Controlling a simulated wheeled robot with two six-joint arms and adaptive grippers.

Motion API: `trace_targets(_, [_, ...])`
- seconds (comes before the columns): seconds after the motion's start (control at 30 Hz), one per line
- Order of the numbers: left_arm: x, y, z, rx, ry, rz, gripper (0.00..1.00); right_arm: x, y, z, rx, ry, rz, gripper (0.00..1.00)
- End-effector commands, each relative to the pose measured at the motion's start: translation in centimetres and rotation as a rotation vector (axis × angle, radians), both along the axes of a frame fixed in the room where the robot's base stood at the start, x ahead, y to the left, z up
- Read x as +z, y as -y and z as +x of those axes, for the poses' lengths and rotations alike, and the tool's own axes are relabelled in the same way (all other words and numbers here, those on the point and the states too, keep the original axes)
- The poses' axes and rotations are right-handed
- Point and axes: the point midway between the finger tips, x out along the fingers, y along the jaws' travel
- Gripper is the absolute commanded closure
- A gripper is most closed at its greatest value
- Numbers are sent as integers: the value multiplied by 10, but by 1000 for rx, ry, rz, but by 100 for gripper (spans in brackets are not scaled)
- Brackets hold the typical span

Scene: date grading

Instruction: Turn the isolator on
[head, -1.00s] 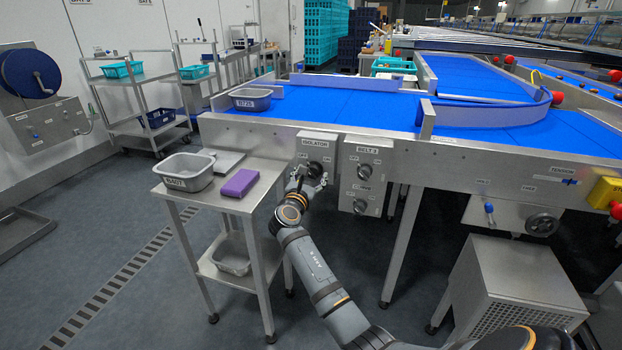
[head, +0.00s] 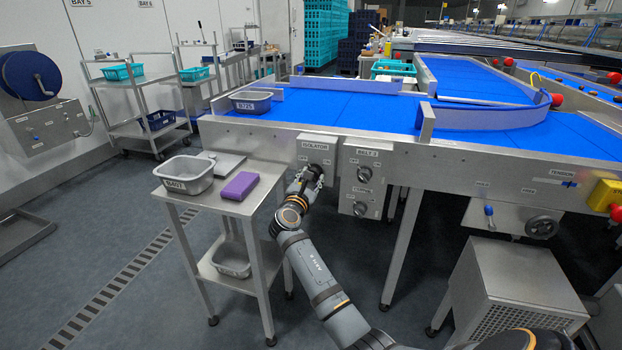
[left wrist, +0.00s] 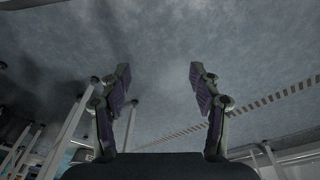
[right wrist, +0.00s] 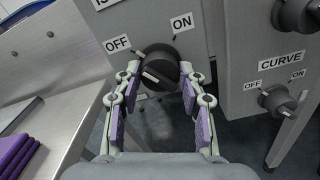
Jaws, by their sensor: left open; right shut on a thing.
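The isolator is a grey box (head: 314,148) on the conveyor frame, with a dark rotary knob between OFF and ON labels. In the right wrist view the isolator knob (right wrist: 163,62) shows a pale mark on its lower left face. I cannot tell surely which label it points to. My right gripper (right wrist: 160,72) is shut on the knob, one finger on each side. In the head view my right gripper (head: 310,178) is at the box front and partly hides the knob. My left gripper (left wrist: 159,76) is open and empty above the floor, outside the head view.
The belt box (head: 364,178) with two knobs is just right of the isolator. Blue belts (head: 365,110) lie above. Open floor is at left.

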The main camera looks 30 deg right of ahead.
Motion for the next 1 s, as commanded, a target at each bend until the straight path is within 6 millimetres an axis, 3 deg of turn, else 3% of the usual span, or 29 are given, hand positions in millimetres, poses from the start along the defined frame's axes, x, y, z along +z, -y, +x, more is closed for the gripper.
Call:
trace_targets(0.47, [-4,1,5,-1,23,-4,37,-3,0,0,-1,331,285,91])
trace_targets(1.0, [-33,11,7,1,126,-48,37,-5,1,-1,-2,721,618,91])
